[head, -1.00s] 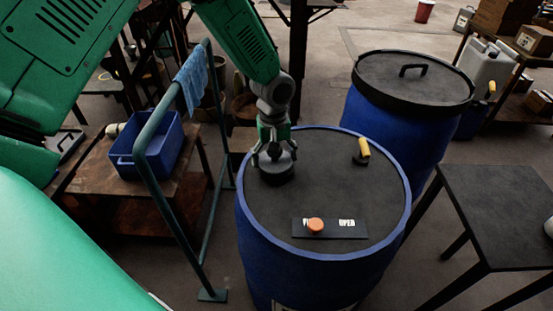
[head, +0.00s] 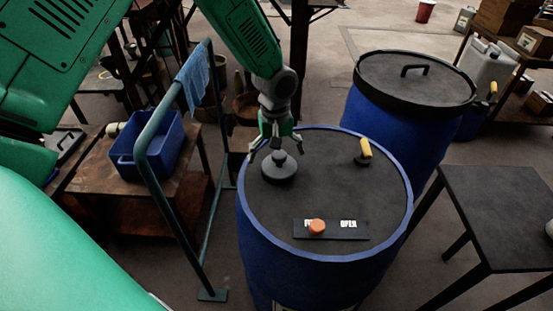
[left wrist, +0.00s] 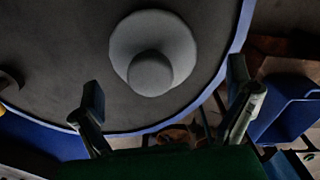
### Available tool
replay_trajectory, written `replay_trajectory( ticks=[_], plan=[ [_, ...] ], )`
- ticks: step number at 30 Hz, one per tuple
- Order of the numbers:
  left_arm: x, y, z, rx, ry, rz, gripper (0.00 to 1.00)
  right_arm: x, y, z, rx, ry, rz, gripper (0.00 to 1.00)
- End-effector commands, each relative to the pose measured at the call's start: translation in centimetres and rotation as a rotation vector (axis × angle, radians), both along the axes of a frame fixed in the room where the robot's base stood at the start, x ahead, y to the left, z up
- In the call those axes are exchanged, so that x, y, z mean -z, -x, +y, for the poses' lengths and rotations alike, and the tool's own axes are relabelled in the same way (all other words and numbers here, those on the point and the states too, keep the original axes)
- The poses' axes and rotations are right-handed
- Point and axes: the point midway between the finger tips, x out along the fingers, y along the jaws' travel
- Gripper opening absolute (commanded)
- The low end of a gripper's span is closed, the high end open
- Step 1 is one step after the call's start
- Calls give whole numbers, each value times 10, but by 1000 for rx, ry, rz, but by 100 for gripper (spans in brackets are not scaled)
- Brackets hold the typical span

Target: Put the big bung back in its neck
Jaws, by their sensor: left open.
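The big bung (head: 279,168), grey with a wide round base and a narrower knob on top, is at the back left of the near blue vat's dark lid (head: 335,195). It looks upright, with its base flat against the lid. No open neck shows; the bung covers the lid beneath it, and I cannot tell how deep it sits. It also shows in the left wrist view (left wrist: 150,40). My left gripper (head: 277,150) is open around and just above the knob, its fingers apart from it. In the wrist view, both fingertips (left wrist: 166,87) are spread and empty. My right gripper is not in view.
A yellow-handled fitting (head: 365,149) and a black plate (head: 345,231) with an orange cap (head: 317,227) are on the same lid. A green rail (head: 150,160) with a blue cloth (head: 192,78) stands left. A second vat (head: 400,115) is behind, a dark table (head: 500,210) right.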

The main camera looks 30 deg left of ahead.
Motion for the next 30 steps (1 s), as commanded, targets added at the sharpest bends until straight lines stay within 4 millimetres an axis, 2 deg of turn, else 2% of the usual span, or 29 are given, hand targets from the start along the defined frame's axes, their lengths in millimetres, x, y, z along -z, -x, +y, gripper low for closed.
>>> replay_trajectory(
  ticks=[1, 6, 12, 18, 30],
  plan=[
    [-14, -1, -1, 1, -2, -5, 97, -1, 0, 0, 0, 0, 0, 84],
    [-52, -1, -1, 2, -2, -5, 97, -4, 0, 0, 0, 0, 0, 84],
    [-85, 0, 1, 1, 1, -2, 97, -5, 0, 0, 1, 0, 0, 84],
    [-98, 1, 2, 1, 1, 0, 97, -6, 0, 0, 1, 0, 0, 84],
    [-100, 1, 0, 2, -1, 1, 97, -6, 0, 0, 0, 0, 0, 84]
  ],
)
